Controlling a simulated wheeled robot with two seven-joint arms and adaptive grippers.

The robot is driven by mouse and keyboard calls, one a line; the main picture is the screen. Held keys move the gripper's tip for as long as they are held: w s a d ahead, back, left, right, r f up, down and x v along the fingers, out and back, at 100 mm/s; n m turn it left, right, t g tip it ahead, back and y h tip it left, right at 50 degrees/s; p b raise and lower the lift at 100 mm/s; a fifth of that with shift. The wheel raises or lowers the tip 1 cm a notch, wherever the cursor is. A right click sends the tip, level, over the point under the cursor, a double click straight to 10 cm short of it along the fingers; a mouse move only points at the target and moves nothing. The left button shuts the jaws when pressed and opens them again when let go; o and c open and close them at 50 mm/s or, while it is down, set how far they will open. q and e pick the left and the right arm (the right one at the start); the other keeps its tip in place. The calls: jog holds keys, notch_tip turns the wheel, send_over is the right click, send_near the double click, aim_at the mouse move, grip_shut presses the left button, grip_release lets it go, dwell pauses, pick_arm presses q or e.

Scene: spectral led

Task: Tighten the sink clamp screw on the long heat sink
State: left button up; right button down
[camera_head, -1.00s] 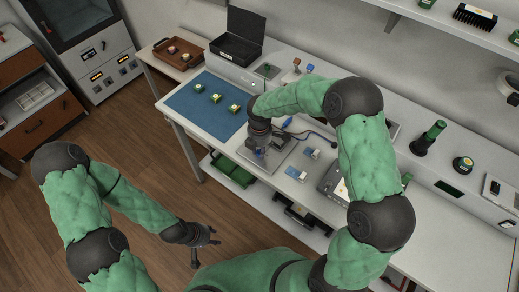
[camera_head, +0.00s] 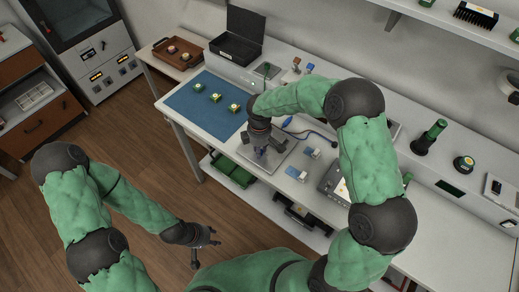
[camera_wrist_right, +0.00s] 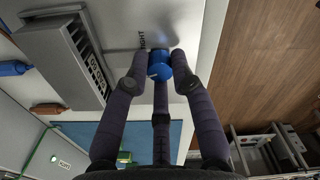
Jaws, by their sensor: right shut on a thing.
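A blue clamp screw knob (camera_wrist_right: 160,66) stands beside a long grey finned heat sink (camera_wrist_right: 62,58) in the right wrist view. My right gripper (camera_wrist_right: 158,72) has its dark fingers closed around the knob. In the head view my right gripper (camera_head: 264,158) is over a pale plate (camera_head: 284,163) on the bench and hides most of the heat sink and knob. My left gripper (camera_head: 206,243) hangs over the floor, away from the bench, with its fingers apart and nothing between them.
A blue mat (camera_head: 197,118) with several small green-and-yellow parts lies left of the plate. Small blue-and-white items (camera_head: 312,152) and a grey box (camera_head: 332,183) are to its right. A black open case (camera_head: 236,48) and a brown tray (camera_head: 178,55) stand behind.

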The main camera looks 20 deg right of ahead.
jog(key=m, duration=0.3)
jog(key=shift+m+b, duration=0.3)
jog(key=shift+m, duration=0.1)
jog(key=m, duration=0.3)
jog(key=shift+m+b, duration=0.3)
jog(key=shift+b, duration=0.1)
jog(key=m+b, duration=0.1)
jog(key=m, duration=0.4)
jog(key=shift+m, duration=0.7)
jog(key=c, duration=1.1)
grip_release()
jog(key=shift+o, duration=0.2)
jog(key=shift+r, duration=0.1)
notch_tip(320, 180, up, 12)
